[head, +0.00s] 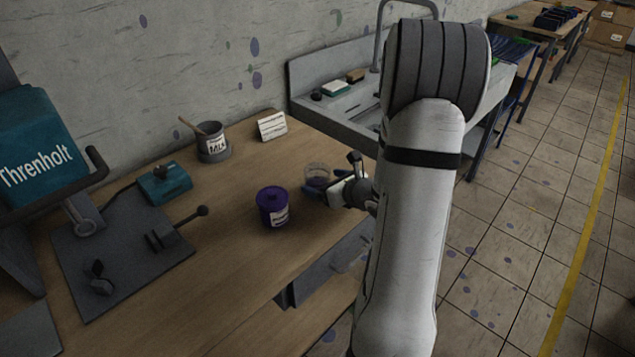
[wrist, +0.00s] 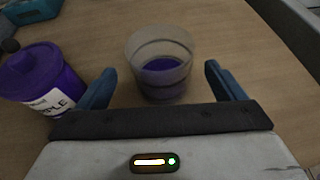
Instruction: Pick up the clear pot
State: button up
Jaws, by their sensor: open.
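The clear pot (head: 317,175) stands upright on the wooden table near the sink end in the head view, partly hidden behind my gripper (head: 325,190). In the wrist view the clear pot (wrist: 160,62) is a see-through cup with purple contents low inside. My gripper (wrist: 158,90) is open, with one blue finger to the left of the pot and one to the right. The pot's lower part lies between or just beyond the fingertips, with visible gaps on both sides. I cannot tell how high the fingers are above the table.
A purple lidded tub (head: 272,206) stands left of the pot, close to my left finger in the wrist view (wrist: 42,80). A grey pot with a stick (head: 212,142), a white card (head: 271,126) and a teal device (head: 164,183) stand farther back. The sink (head: 350,105) lies beyond.

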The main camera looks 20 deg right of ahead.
jog(key=x, duration=0.4)
jog(key=shift+w+f+p, duration=0.25)
jog(key=shift+f+p, duration=0.05)
jog(key=shift+f, duration=0.15)
jog(key=c, duration=1.1)
